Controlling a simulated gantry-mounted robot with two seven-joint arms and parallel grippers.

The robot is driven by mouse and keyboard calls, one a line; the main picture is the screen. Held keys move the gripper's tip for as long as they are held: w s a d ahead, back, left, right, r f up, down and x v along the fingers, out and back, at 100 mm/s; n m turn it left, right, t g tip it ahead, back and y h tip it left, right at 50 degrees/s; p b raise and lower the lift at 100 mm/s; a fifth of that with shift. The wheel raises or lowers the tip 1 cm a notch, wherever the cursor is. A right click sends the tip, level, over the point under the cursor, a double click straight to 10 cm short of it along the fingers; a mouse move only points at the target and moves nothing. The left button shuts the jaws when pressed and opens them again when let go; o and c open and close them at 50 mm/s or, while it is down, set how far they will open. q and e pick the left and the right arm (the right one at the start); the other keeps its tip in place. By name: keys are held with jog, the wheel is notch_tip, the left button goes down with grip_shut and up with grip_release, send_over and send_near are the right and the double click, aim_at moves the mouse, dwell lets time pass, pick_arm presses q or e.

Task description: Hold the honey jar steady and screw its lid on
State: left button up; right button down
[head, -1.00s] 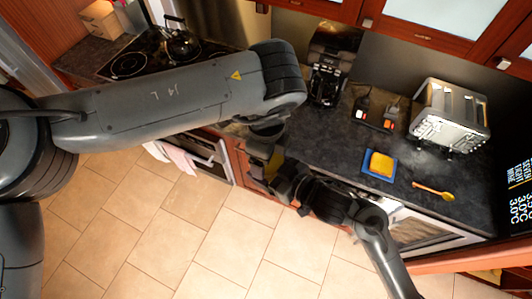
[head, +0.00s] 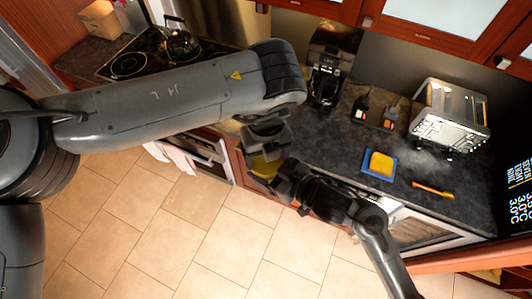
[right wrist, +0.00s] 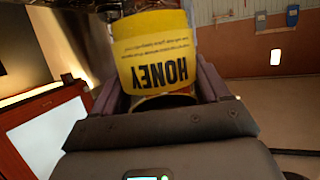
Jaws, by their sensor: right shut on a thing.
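The honey jar has a yellow label reading HONEY in black. In the right wrist view the jar (right wrist: 155,50) sits between my right fingers, its lettering upside down in the picture. In the head view a yellow patch of the jar (head: 263,167) shows over the floor in front of the counter. My right gripper (head: 278,178) is shut on the jar from its lower right. My left gripper (head: 267,141) is just above the jar; its fingers are too dark and covered to read. I cannot make out the lid.
The dark counter holds a toaster (head: 449,115), a coffee machine (head: 330,70), a blue tray (head: 378,173) with a yellow sponge-like block, and an orange spoon (head: 433,190). A kettle (head: 180,42) stands on the hob at the back left. Tiled floor is clear in front.

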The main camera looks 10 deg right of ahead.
pick_arm(q)
jog(key=o, duration=1)
jog(key=shift+o, duration=0.2)
jog(key=shift+r, duration=2.25)
